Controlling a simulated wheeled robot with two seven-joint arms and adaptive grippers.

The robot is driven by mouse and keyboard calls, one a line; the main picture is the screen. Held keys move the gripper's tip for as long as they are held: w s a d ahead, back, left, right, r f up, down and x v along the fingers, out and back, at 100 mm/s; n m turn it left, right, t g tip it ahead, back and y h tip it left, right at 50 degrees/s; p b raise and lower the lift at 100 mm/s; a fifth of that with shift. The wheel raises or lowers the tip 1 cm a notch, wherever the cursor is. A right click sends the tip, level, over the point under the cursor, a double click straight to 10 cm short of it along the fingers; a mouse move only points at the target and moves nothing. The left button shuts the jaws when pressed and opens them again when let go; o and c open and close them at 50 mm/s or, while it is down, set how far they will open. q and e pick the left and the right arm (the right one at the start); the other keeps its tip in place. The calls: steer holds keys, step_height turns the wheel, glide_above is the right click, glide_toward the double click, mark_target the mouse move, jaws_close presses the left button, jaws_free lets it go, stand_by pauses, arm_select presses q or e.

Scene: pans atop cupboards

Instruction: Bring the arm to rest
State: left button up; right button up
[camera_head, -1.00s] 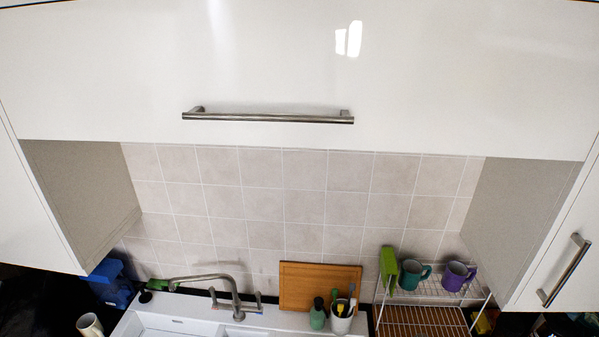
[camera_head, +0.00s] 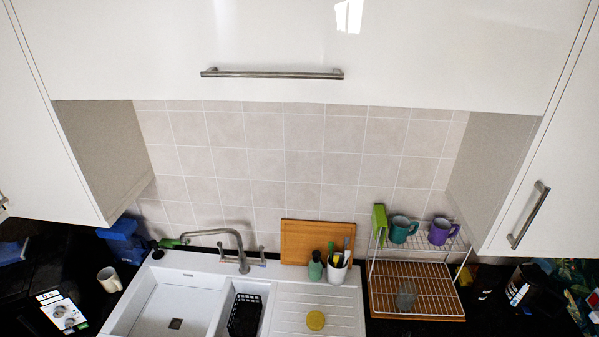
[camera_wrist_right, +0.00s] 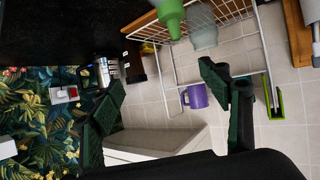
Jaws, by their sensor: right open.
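My right gripper (camera_wrist_right: 163,82) shows in the right wrist view with its two dark green fingers spread wide apart. It holds nothing. A purple mug (camera_wrist_right: 194,97) appears between the fingers but stands beyond them, by the white wire rack (camera_wrist_right: 262,60). Neither of my arms shows in the head view, and my left gripper is in no view. The closed white cupboard (camera_head: 290,40) with its long metal handle (camera_head: 272,74) fills the top of the head view. I see no pan.
Below are a white sink (camera_head: 168,305) with a tap (camera_head: 238,245), a wooden board (camera_head: 300,240) and a drying rack (camera_head: 415,290) with a teal mug (camera_head: 402,229). Cupboards flank both sides; the right one has a handle (camera_head: 528,215). The tiled wall (camera_head: 300,160) is bare.

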steer(key=s+a+f+n+g+y, duration=0.2)
steer(key=s+f+n+g+y, duration=0.15)
steer(key=s, duration=0.65)
steer(key=s+a+f+n+g+y, duration=0.2)
steer(key=s+f+n+g+y, duration=0.15)
steer(key=s, duration=0.65)
step_height(320, 180, down, 40)
steer(key=s+a+b, duration=0.1)
steer(key=b, duration=1.1)
arm_select(q)
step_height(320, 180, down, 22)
steer(key=b, duration=1)
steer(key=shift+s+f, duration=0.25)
arm_select(e)
steer(key=s+f, duration=0.6)
steer(key=f, duration=0.3)
steer(key=s+f+n+g, duration=0.1)
steer(key=s+f, duration=0.6)
steer(key=f, duration=0.3)
steer(key=s+f+g, duration=0.1)
steer(key=s+f, duration=0.5)
steer(key=f, duration=0.4)
steer(key=shift+s+a+f+y, duration=0.25)
steer(key=shift+a+y, duration=0.05)
steer(key=shift+a, duration=0.05)
